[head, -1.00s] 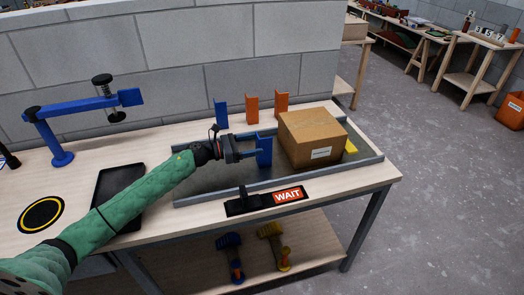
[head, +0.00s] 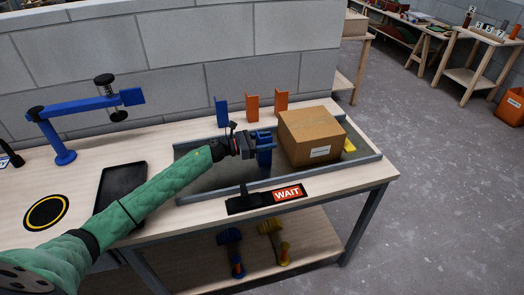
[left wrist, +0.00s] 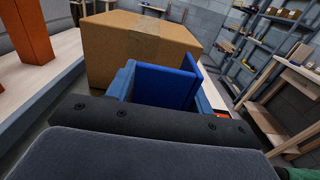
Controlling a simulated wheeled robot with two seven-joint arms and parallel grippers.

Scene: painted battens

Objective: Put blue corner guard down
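The blue corner guard (head: 265,158) is upright at the grey tray (head: 190,199), just left of the cardboard box. I cannot tell whether its lower end touches the tray floor. My left gripper (head: 264,140) reaches in from the left with its fingers around the guard. In the left wrist view the guard (left wrist: 163,86) fills the space between the lighter blue fingers (left wrist: 160,90), which appear shut on it. The cardboard box (head: 312,138) also stands close beyond it in the wrist view (left wrist: 140,45). My right gripper is not in view.
Another blue piece (head: 222,112) and two orange pieces (head: 252,107) (head: 281,101) stand along the back. A WAIT sign (head: 288,195) is at the tray's front. A yellow piece (head: 349,145) is right of the box. A black tray (head: 121,188) and a blue stand (head: 62,140) are left.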

